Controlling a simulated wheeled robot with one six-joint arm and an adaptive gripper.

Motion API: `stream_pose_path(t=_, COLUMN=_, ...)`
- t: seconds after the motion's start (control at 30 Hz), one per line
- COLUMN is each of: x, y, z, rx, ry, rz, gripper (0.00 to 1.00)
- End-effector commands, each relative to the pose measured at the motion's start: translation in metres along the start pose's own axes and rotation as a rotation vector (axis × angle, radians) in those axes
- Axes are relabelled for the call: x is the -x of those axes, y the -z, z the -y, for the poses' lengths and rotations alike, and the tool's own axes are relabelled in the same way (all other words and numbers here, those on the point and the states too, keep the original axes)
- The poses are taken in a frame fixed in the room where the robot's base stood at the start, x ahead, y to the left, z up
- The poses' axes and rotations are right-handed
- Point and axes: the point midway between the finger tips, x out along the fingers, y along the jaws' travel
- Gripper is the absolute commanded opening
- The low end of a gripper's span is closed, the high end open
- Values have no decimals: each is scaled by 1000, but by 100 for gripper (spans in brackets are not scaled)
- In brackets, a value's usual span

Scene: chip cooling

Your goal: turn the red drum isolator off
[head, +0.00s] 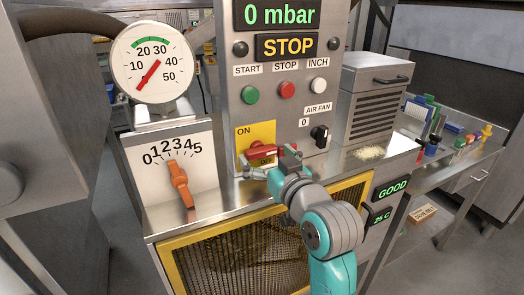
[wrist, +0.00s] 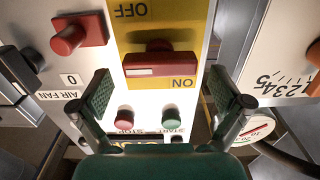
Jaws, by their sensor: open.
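The red drum isolator handle (wrist: 147,62) sits on a yellow plate (wrist: 160,34) in the wrist view, which shows the panel upside down. My gripper (wrist: 158,78) is open, with one finger on each side of the handle; I see no contact. In the head view the yellow plate (head: 262,131) is on the upright panel, ON at its upper left and OFF lower down. My gripper (head: 268,164) is in front of it and partly hides the red handle (head: 258,152).
A red knob on a red base (wrist: 72,38) and the black air fan switch (head: 319,132) are beside the isolator. START (head: 250,95) and STOP (head: 287,89) buttons are above in the head view. An orange lever (head: 180,184) stands left. A yellow-framed mesh guard (head: 190,262) is below.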

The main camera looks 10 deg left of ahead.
Motion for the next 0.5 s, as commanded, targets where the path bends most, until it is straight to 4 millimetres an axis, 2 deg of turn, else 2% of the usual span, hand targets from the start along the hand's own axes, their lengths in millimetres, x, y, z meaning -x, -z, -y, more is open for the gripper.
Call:
stream_pose_path(t=0.2, x=-19, y=0, z=0, rx=1, ry=-1, rz=0, gripper=100)
stream_pose_path(t=0.5, x=-22, y=0, z=0, rx=1, ry=-1, rz=0, gripper=100)
